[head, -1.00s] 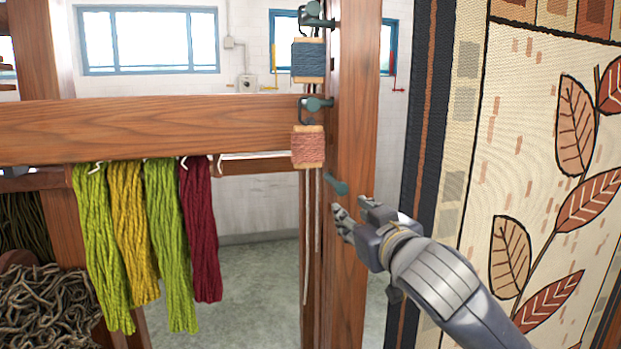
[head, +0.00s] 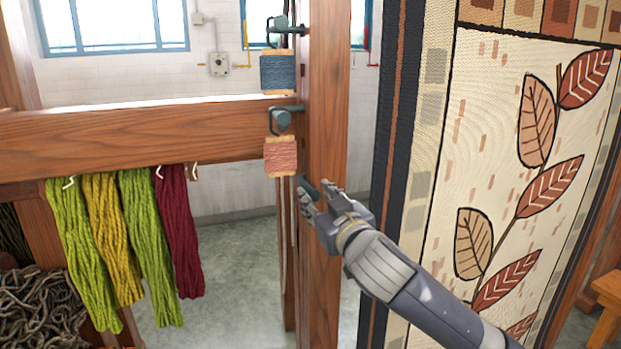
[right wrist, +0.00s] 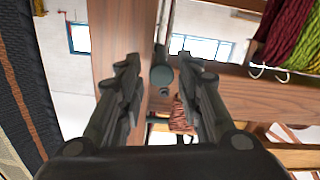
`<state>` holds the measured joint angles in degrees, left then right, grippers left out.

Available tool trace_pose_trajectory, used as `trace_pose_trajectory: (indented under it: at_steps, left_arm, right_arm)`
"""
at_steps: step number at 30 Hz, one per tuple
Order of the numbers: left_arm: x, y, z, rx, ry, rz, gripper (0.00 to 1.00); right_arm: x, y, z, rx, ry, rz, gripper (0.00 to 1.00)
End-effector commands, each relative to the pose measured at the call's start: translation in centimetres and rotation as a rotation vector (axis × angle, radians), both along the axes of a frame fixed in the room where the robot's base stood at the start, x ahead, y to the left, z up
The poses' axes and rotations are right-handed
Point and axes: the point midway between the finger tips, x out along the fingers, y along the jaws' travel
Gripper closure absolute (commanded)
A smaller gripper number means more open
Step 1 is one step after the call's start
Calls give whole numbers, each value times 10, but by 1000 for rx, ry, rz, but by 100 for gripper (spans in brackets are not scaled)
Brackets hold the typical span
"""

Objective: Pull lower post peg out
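The lower post peg (head: 307,184) is a short dark green peg low on the wooden post (head: 323,90), below the reddish wool spool (head: 281,156). It is partly hidden by my right gripper (head: 316,193). The right gripper is open, its fingers pointing at the post around the peg's height. In the right wrist view the fingers (right wrist: 160,85) are spread wide, with the green round end of a peg (right wrist: 162,75) between them and the reddish spool (right wrist: 181,117) beside one finger. I cannot tell whether either finger touches the peg. My left gripper is out of view.
A blue spool (head: 278,72) hangs above the reddish one from another green peg. A wooden beam (head: 130,135) crosses left, with green, yellow and dark red skeins (head: 178,235) hanging below. A leaf-patterned tapestry (head: 500,130) stands close on the right.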

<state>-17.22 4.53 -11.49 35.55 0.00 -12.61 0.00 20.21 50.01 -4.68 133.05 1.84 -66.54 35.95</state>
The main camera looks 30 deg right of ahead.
Motion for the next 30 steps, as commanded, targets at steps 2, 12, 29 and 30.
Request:
trace_pose_trajectory:
  at_steps: [2,12,29,30]
  left_arm:
    - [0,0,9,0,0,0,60]
    - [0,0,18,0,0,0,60]
    - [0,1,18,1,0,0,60]
    - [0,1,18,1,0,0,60]
  right_arm:
    - [14,-4,3,2,1,-1,67]
    - [43,-10,1,0,0,0,67]
    - [44,-11,0,0,0,0,100]
    - [44,-11,0,0,0,0,100]
